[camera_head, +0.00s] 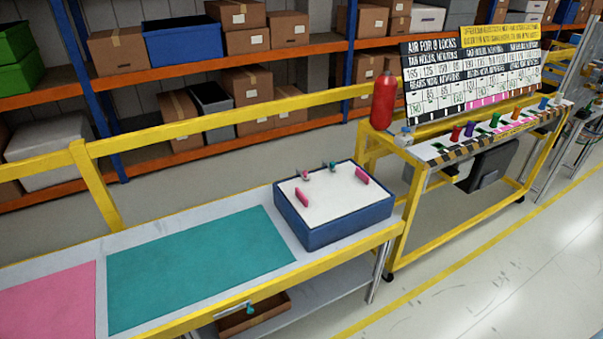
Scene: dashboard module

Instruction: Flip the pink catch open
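A blue box-shaped module (338,232) with a white top (325,205) stands at the right end of the workbench. Near the back edge of its top is a small metal fitting with a pink part (306,175), which looks like the pink catch. It is too small to tell its position. A similar fitting with a teal part (333,167) is to its right. Two upright pink blocks stand on the top, one at left (302,197) and one at right (362,177). Neither of my grippers is in view.
The workbench has a teal mat (200,268) and a pink mat (50,305), both bare. A yellow rail (215,120) runs behind it. A yellow-framed cart (405,150) with a red cylinder (383,100) and signboards (472,75) stands right.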

